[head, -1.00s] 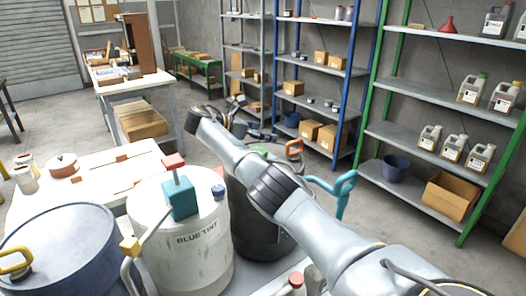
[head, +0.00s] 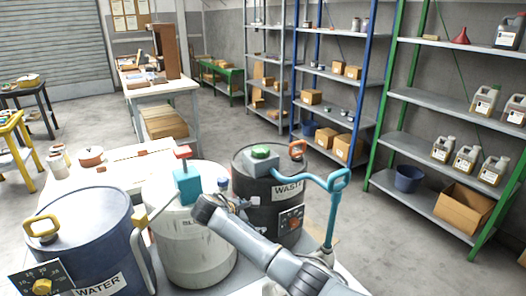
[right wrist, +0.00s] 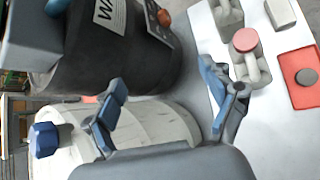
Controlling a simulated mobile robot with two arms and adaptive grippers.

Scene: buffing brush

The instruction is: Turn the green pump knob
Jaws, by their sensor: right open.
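The green knob (head: 261,152) sits on top of a grey pump box (head: 262,165) on the black WASTE drum (head: 262,205). My right gripper (head: 238,201) is in front of the white drum and the WASTE drum, below and nearer than the green knob, and does not touch it. In the right wrist view its two fingers (right wrist: 162,76) are spread with nothing between them. The black drum (right wrist: 100,60) fills the upper left there, and I cannot make out the green knob in that view. My left gripper is not in view.
A white drum (head: 192,245) with a teal pump (head: 187,184) and red knob stands left of the WASTE drum. A blue WATER drum (head: 85,240) is farther left. A teal pipe with a handle (head: 333,205) rises right of the WASTE drum. Shelves (head: 440,100) stand behind.

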